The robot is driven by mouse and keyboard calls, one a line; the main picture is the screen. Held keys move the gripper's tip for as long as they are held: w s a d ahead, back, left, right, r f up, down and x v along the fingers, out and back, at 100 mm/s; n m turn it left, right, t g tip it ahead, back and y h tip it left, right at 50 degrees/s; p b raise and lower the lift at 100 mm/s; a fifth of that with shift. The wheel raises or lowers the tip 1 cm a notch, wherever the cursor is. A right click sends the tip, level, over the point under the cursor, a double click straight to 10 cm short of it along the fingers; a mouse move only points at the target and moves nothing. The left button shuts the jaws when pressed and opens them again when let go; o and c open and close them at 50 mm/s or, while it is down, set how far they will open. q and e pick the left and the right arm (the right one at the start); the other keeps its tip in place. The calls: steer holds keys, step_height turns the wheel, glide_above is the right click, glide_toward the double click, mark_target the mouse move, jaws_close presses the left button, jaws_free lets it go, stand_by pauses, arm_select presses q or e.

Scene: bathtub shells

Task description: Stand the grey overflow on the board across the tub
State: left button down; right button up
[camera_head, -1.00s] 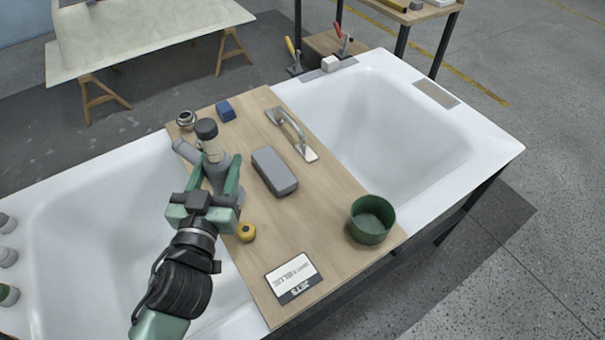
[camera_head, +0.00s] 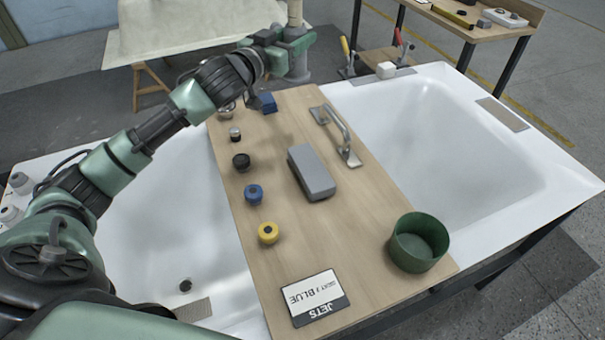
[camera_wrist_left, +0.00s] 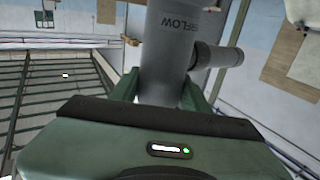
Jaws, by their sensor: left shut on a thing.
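In the left wrist view the overflow (camera_wrist_left: 168,50) shows lettering ending in "FLOW" between the green fingers. The wooden board (camera_head: 290,235) lies across the white tub (camera_head: 160,240). My right gripper is out of view.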

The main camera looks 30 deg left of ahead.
arm_select(q)
steer(key=shift+a+f, duration=0.25)
steer(key=shift+w+f+b, duration=0.1)
steer(key=shift+f+b, duration=0.8)
steer(key=shift+f, duration=8.65)
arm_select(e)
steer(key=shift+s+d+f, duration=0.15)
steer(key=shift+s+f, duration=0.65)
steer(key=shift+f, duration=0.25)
arm_select(q)
steer(key=shift+f, duration=0.1)
steer(key=c, duration=0.7)
jaws_free()
